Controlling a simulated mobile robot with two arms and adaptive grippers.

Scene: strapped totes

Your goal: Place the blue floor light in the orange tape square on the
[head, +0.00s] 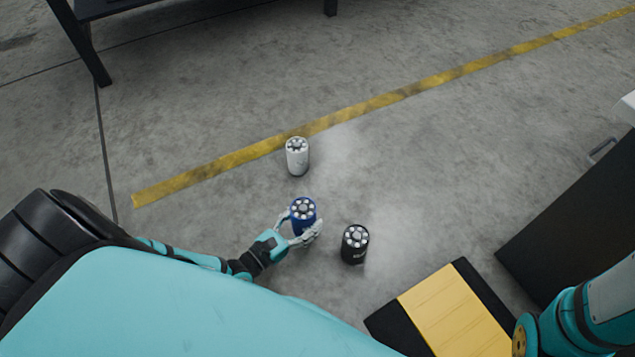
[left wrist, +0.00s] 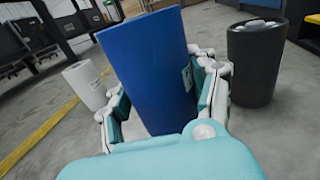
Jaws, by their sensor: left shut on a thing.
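The blue floor light (head: 302,213) is a short cylinder with several round lamps on top, standing low at the concrete floor in the head view. My left gripper (head: 301,232) is shut around its sides. In the left wrist view the blue floor light (left wrist: 153,70) stands between the two fingers of my left gripper (left wrist: 163,105), looking tilted in the picture. I cannot tell whether its base touches the floor. My right gripper is not in view; part of my right arm shows at the lower right of the head view. No orange tape square shows in either view.
A white floor light (head: 297,158) stands behind the blue one, and a black floor light (head: 355,246) stands close at its right. A yellow tape line (head: 400,95) crosses the floor. A black and yellow block (head: 450,312) and a dark cabinet (head: 575,220) are at the right.

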